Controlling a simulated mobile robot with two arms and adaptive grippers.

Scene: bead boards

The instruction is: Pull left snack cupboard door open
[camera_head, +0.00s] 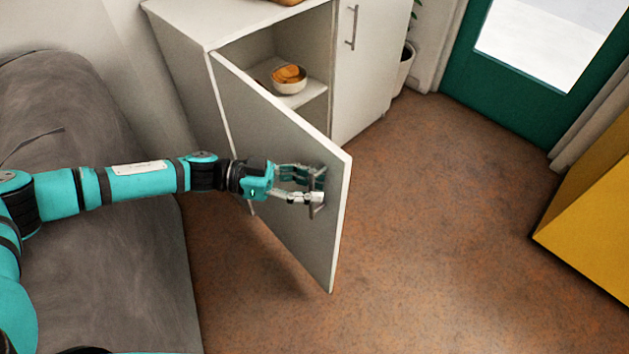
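The left cupboard door (275,130) stands swung wide out from the white cupboard (185,60), its outer face toward my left arm. Its metal bar handle (319,207) is near the free edge. My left gripper (319,186) reaches in from the left with its fingers at the handle. The fingers look closed around the bar, one on its upper part and one lower, partly covering it. Inside the open side, a white bowl (289,85) with orange-brown snacks sits on a shelf. My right gripper is not in view.
The right cupboard door (365,70) is shut. A grey sofa (100,270) stands at the left, under my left arm. A potted plant (404,68) is beside the cupboard. A yellow cabinet (590,210) stands at the right. The brown floor (440,220) between is clear.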

